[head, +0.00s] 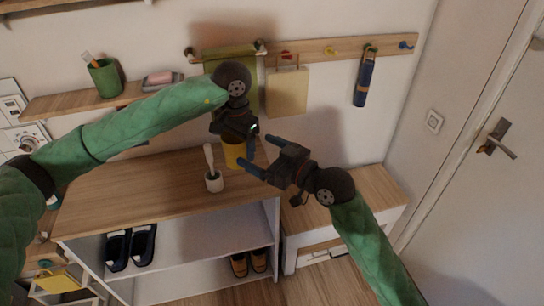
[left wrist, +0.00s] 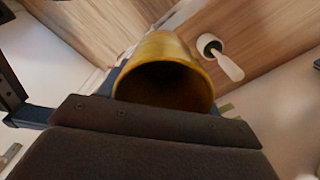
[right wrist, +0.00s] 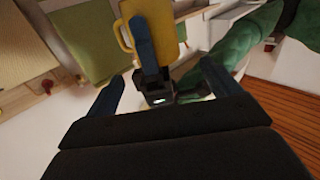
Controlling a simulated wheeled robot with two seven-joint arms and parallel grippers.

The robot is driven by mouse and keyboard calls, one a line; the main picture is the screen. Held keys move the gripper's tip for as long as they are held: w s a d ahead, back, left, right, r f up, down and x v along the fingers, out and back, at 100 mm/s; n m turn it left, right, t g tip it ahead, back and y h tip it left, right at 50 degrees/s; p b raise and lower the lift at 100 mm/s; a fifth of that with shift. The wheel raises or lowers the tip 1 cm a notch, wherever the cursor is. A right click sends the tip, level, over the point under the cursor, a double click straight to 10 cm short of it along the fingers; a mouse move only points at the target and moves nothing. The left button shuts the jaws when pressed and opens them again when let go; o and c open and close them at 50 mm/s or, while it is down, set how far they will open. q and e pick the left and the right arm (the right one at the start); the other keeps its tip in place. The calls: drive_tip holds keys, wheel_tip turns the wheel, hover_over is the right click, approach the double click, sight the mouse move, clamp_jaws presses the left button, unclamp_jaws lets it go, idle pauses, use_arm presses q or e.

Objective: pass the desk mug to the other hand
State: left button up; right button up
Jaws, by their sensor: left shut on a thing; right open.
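The yellow desk mug (head: 233,155) hangs in my left gripper (head: 243,142), above the wooden top of the shelf unit. In the left wrist view the mug (left wrist: 172,48) shows its open mouth towards the camera. In the right wrist view the mug (right wrist: 168,32) has its handle on the left side, and a blue finger of my left gripper lies across it. My right gripper (head: 255,152) is open and empty, its fingers pointing at the mug from the right. In the right wrist view the mug lies beyond the right fingertips (right wrist: 162,82), apparently apart from them.
A white holder with a white-handled brush (head: 214,181) stands on the shelf unit (head: 130,190), close below the mug. A hook rail (head: 310,47) with a green towel, a beige bag (head: 287,92) and a blue item (head: 364,82) is on the wall behind. A lower wooden bench (head: 350,200) is at right.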

sight(244, 144)
drive_tip(key=x, duration=0.7)
drive_tip(key=shift+w+a, duration=0.15)
drive_tip(key=shift+w, duration=0.05)
use_arm(q)
drive_tip(key=shift+o, duration=0.3)
drive_tip(key=shift+d, duration=0.1)
use_arm(e)
drive_tip(key=shift+w+a, duration=0.15)
drive_tip(key=shift+a, duration=0.15)
use_arm(q)
drive_tip(key=shift+s, duration=0.1)
use_arm(e)
drive_tip(key=c, duration=1.1)
use_arm(q)
drive_tip(key=o, duration=1.1)
drive_tip(key=shift+o, duration=0.2)
